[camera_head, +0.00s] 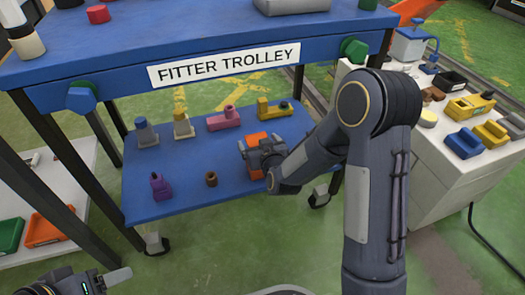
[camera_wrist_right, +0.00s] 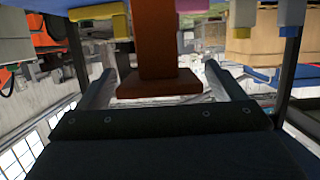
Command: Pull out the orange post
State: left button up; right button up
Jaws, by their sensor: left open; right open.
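The orange post (camera_head: 256,139) stands on the blue lower shelf (camera_head: 190,203) of the fitter trolley, partly hidden by my right gripper. My left gripper (camera_head: 108,278) is open and empty at the lower left of the head view, away from the trolley.
A pink part (camera_head: 223,119), a yellow part (camera_head: 275,108), a purple part (camera_head: 160,186) and a brown cylinder (camera_head: 211,179) share the shelf. A white cabinet (camera_head: 440,165) with several parts stands at the right.

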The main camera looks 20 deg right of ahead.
jog(key=shift+w+f, duration=0.15)
jog(key=shift+w, duration=0.25)
jog(key=shift+c, duration=0.4)
jog(key=c, duration=1.4)
jog(key=o, duration=0.7)
jog(key=shift+c, duration=0.2)
jog(key=c, duration=0.3)
jog(key=shift+c, duration=0.2)
jog(key=shift+r+p, duration=0.35)
jog(key=shift+r, duration=0.5)
jog(key=shift+r+p, duration=1.95)
jog(key=shift+r, duration=1.05)
